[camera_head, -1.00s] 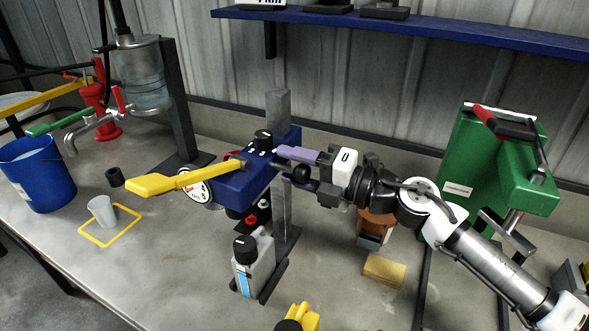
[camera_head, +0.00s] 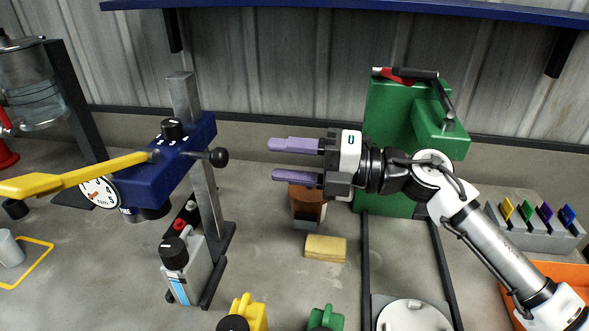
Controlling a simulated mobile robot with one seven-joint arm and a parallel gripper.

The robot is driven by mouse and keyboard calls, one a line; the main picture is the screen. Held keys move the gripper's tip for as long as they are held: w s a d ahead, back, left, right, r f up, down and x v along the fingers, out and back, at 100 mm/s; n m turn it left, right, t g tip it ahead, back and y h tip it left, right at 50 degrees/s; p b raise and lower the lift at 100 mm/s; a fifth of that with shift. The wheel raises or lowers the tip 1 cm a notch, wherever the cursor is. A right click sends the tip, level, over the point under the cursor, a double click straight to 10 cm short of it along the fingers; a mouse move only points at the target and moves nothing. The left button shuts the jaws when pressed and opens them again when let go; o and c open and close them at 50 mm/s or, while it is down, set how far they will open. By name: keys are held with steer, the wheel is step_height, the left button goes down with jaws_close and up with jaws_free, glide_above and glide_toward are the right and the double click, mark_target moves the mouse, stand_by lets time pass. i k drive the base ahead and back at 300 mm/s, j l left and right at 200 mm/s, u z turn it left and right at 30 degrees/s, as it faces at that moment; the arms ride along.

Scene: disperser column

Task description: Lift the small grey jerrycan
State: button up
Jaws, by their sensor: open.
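The small grey jerrycan (camera_head: 193,265) stands upright on the bench at the foot of the blue disperser's column, left of centre. It has a black cap and a light blue stripe on its front. My gripper (camera_head: 270,160) points left with its two purple fingers apart and nothing between them. It is up and to the right of the jerrycan, clear of it, and right of the disperser's black knob.
The blue disperser (camera_head: 165,175) with a yellow lever (camera_head: 70,182) stands beside the jerrycan. A yellow can (camera_head: 250,311) and a green can (camera_head: 326,318) are at the front edge. A yellow sponge-like block (camera_head: 325,248) lies below my gripper. A green press (camera_head: 395,130) stands behind my arm.

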mark_target(189, 285)
steer(key=k, duration=1)
